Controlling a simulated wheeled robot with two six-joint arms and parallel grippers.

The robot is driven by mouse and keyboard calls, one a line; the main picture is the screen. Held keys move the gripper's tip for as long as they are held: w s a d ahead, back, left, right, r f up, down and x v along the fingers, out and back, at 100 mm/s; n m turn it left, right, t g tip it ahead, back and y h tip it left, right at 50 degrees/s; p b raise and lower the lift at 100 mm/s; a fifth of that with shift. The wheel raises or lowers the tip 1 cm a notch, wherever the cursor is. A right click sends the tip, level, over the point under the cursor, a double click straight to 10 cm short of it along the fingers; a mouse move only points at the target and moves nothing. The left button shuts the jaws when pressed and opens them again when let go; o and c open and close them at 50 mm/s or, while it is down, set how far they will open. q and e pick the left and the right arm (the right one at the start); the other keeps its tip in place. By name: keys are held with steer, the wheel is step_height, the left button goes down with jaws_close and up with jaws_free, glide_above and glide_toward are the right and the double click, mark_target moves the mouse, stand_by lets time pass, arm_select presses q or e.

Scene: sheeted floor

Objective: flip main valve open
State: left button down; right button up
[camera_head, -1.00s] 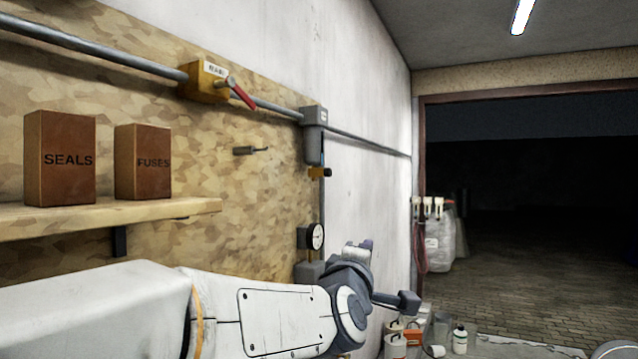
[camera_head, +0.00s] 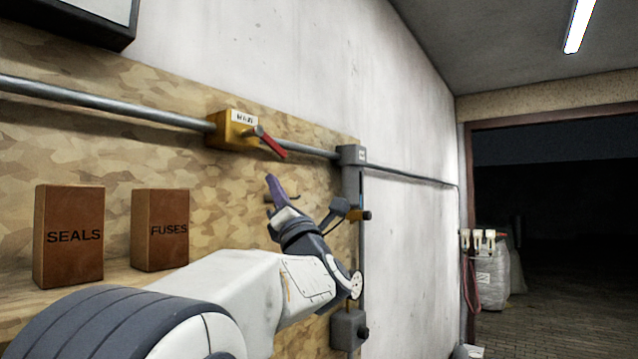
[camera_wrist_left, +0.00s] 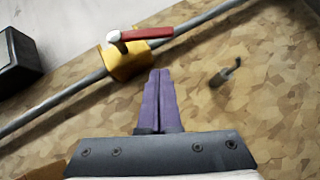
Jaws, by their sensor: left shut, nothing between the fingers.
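The main valve is a yellow block (camera_head: 231,131) with a white label, set on a grey pipe along the wall board. Its red lever (camera_head: 270,143) slants down to the right from the block. In the left wrist view the yellow valve body (camera_wrist_left: 125,64) and red lever (camera_wrist_left: 146,34) lie just beyond the fingertips. My left gripper (camera_head: 272,181) is below the lever, apart from it, its purple fingers pointing up. In the wrist view the fingers (camera_wrist_left: 159,74) are together with nothing between them. My right gripper is out of view.
A shelf at left holds boxes marked SEALS (camera_head: 68,236) and FUSES (camera_head: 160,229). A small hook (camera_wrist_left: 226,72) sticks out of the board right of my fingers. A grey junction box (camera_head: 352,155) is on the pipe to the right. A dark doorway opens at far right.

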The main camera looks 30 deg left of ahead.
arm_select(q)
steer(key=shift+w+a+r+p, duration=0.15)
steer(key=shift+w+r+p, duration=0.25)
steer(key=shift+r+p, duration=0.3)
steer(key=shift+w+a+r+p, duration=0.2)
steer(key=shift+w+r+p, duration=0.15)
steer(key=shift+r+p, duration=0.4)
steer(key=shift+w+a+r+p, duration=0.15)
steer(key=shift+w+r+p, duration=0.35)
steer(key=shift+r, duration=0.35)
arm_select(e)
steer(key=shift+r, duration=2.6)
arm_select(q)
steer(key=shift+s, duration=0.1)
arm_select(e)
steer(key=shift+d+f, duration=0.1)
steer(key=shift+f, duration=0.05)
